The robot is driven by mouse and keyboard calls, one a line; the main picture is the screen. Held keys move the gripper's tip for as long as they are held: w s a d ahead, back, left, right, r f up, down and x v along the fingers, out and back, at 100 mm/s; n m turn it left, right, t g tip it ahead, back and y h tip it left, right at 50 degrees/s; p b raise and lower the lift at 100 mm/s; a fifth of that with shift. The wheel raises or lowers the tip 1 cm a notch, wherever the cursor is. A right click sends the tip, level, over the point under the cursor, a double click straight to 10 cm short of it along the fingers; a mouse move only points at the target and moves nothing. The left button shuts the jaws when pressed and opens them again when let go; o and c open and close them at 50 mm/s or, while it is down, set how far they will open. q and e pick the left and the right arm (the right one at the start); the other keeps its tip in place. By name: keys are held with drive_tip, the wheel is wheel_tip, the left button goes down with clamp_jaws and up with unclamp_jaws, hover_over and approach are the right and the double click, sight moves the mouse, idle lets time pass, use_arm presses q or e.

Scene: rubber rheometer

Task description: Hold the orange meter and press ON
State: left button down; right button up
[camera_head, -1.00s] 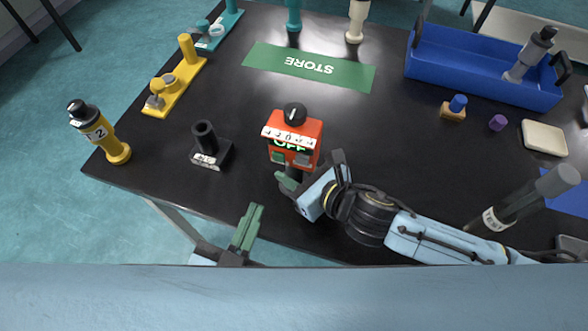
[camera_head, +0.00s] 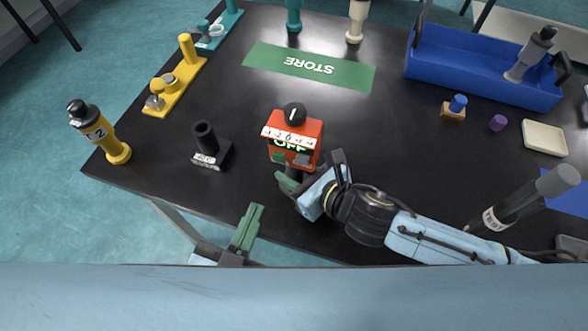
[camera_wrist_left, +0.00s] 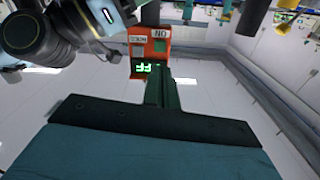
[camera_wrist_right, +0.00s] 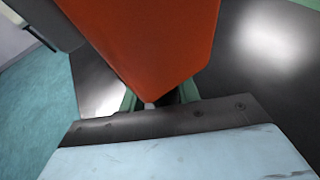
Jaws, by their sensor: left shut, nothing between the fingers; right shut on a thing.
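The orange meter (camera_head: 309,128) has a black dial on top, a white scale strip and a green display reading OFF in the head view. My right gripper (camera_head: 287,180) is shut on its lower part; whether the meter touches the table is unclear. In the right wrist view the orange body (camera_wrist_right: 150,40) sits between green fingers (camera_wrist_right: 158,98). My left gripper (camera_head: 249,222) is shut and empty, below and left of the meter, apart from it.
A black holder (camera_head: 208,148) stands left of the meter. A yellow-black tool (camera_head: 98,132) and yellow stand (camera_head: 176,82) are farther left. A green STORE mat (camera_head: 270,58) lies behind. A blue tote (camera_head: 460,72) is back right. A dark cylinder (camera_head: 520,200) stands near my right arm.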

use_arm(q)
drive_tip(key=m+g+h, duration=0.5)
drive_tip(key=m+h, duration=0.9)
drive_tip(key=m, duration=1.4)
approach(293, 152)
drive_tip(key=shift+s+x, duration=0.15)
drive_tip(key=shift+x, duration=0.7)
drive_tip(key=shift+s+x, duration=0.15)
drive_tip(key=shift+x, duration=0.7)
drive_tip(key=shift+w+d+r, duration=0.1)
drive_tip(key=shift+d+r, duration=0.05)
drive_tip(key=shift+w+d, duration=0.1)
drive_tip(key=shift+w, duration=0.2)
